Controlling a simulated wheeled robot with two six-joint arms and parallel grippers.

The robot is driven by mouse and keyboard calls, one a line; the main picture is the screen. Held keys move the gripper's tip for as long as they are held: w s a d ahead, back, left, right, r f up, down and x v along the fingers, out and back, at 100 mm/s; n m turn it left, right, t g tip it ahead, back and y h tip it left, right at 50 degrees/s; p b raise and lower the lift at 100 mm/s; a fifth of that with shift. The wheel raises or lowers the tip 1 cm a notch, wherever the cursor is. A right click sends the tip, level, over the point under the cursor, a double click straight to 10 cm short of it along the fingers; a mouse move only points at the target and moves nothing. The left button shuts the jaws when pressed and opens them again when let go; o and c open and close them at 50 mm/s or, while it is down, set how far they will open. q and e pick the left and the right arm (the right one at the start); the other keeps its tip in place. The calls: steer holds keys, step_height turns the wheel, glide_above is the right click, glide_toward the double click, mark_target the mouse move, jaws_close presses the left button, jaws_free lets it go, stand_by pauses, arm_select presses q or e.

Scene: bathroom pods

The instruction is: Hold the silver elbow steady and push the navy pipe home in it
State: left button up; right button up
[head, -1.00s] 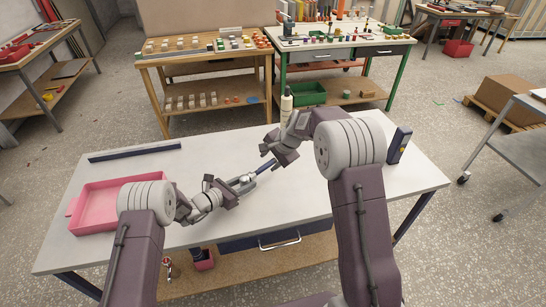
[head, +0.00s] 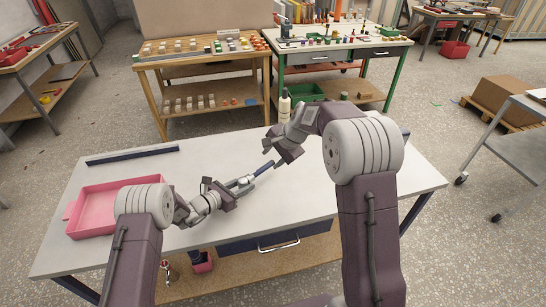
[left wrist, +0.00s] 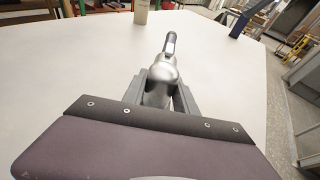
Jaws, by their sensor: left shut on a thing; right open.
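The silver elbow (left wrist: 160,74) is held in my left gripper (left wrist: 161,90), whose fingers grip it from both sides. In the head view the elbow (head: 244,182) sits low over the table, with my left gripper (head: 233,189) around its near side. The navy pipe (head: 264,168) points up and right from the elbow's far mouth, in line with it.
A pink tray (head: 78,221) lies at the table's left, with a dark navy bar (head: 132,156) behind it. A pale bottle (head: 284,106) stands at the back edge. A navy block (left wrist: 240,22) stands at the right. The front middle of the table (head: 290,200) is clear.

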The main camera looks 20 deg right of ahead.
arm_select(q)
steer(key=o, duration=1.2)
steer(key=shift+a, duration=0.1)
steer(key=v, duration=1.2)
steer(key=shift+r, duration=0.1)
